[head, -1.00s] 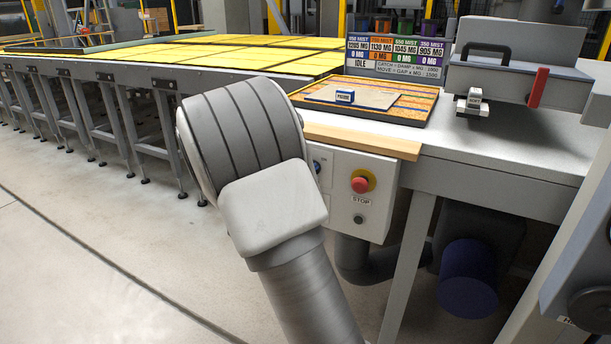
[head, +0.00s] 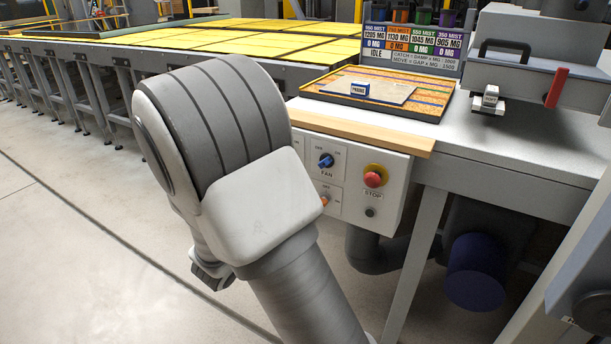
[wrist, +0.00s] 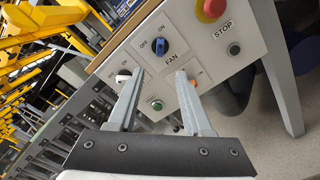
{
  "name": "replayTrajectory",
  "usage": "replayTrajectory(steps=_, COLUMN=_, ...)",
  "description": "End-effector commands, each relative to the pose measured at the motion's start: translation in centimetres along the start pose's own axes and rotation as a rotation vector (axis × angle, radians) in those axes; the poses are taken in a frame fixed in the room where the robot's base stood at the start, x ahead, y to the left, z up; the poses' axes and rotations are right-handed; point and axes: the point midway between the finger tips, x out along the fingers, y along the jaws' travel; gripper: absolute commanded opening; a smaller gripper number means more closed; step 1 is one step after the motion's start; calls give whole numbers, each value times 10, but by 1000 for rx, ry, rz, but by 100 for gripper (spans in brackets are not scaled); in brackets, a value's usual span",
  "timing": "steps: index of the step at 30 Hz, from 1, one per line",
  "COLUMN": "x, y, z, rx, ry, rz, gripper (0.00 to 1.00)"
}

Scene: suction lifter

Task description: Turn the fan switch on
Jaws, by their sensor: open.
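The fan switch is a blue knob (head: 325,160) on the white control panel (head: 393,210), above the word FAN and between OFF and ON labels. It also shows in the wrist view (wrist: 162,46). I cannot tell for sure which label it points to. My gripper (wrist: 159,78) is open and empty, its two fingers spread in front of the panel. The knob shows beyond the fingertips, above the gap between them, apart from both. In the head view my arm hides part of the panel, and the fingers do not show.
A red stop button (wrist: 211,8) sits beside the fan switch. A white knob (wrist: 123,77), an orange knob (wrist: 194,84) and a green button (wrist: 156,104) are near the fingers. A wooden ledge (head: 362,132) overhangs the panel. A table leg (head: 415,265) stands at right.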

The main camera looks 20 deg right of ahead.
Motion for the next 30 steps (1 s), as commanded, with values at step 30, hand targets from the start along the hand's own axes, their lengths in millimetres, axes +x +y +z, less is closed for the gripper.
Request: replayTrajectory(steps=30, x=-36, y=-16, z=33, rx=64, ry=-40, rz=-141, gripper=50)
